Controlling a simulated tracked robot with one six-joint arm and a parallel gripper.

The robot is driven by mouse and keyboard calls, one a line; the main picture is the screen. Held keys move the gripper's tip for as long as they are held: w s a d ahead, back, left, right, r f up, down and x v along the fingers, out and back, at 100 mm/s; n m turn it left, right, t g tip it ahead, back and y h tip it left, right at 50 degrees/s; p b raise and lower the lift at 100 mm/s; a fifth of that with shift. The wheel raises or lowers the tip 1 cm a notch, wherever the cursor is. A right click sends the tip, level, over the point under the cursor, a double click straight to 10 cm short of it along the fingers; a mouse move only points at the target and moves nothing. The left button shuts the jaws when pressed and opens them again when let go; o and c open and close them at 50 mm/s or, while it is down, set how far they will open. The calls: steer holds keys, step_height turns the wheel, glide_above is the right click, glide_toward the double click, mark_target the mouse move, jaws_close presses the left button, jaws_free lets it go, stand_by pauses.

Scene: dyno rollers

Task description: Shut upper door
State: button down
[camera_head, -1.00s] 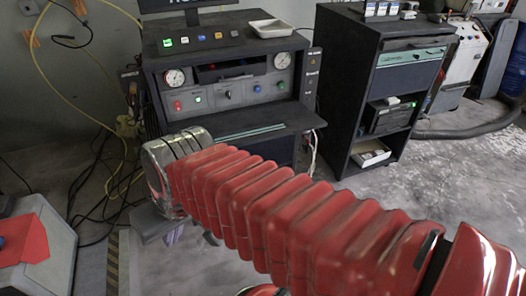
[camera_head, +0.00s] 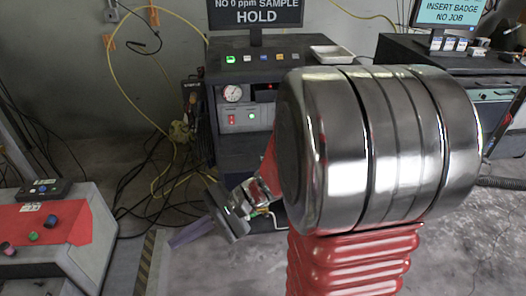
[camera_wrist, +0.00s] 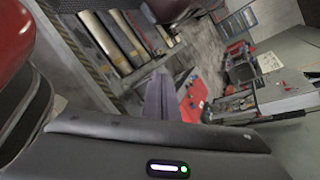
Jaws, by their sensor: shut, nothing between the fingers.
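A dark cabinet (camera_head: 228,140) with a gauge and lit buttons stands behind my arm in the head view. My arm's large metal joint hides its right side. A dark flap-like ledge (camera_head: 238,158) shows at the cabinet's front below the gauge panel. I cannot tell for sure whether this is the upper door. My gripper (camera_head: 188,235) is low in front of the cabinet and to its left, pointing down-left, with its purple fingers shut and empty. The fingers also show in the wrist view (camera_wrist: 158,98), apart from any door. No door is clear in the wrist view.
A monitor (camera_head: 255,12) and a white tray (camera_head: 332,54) are on the cabinet top. A second dark cabinet (camera_head: 493,95) stands right. A red-topped console (camera_head: 60,235) is at left. Cables (camera_head: 140,190) lie on the floor. Rollers (camera_wrist: 110,40) show in the wrist view.

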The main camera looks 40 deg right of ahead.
steer(key=w+d+f+m+t+h, duration=0.3)
steer(key=w+d+m+t, duration=0.2)
steer(key=d+m+t, duration=0.45)
steer(key=w+d+f+m+t+h, duration=0.2)
steer(key=w+d+m+t, duration=0.3)
steer(key=d, duration=0.8)
steer(key=s+d+f+m+h, duration=0.4)
steer(key=d+h, duration=0.1)
steer(key=d, duration=0.2)
steer(key=s+d+f+m+g+h, duration=0.1)
steer(key=s+d+f+m+h, duration=0.3)
steer(key=d+f+m+h, duration=0.1)
steer(key=s+d+f+m+g+h, duration=0.1)
steer(key=s+d+f+m+h, duration=0.4)
steer(key=d, duration=0.5)
steer(key=shift+h, duration=1)
steer(key=shift+w+d+f, duration=0.1)
steer(key=shift+w+d, duration=0.05)
steer(key=w+d+r, duration=0.4)
steer(key=w+d, duration=0.1)
steer(key=w, duration=0.4)
steer(key=shift+d+r, duration=0.15)
steer(key=shift+r, duration=0.2)
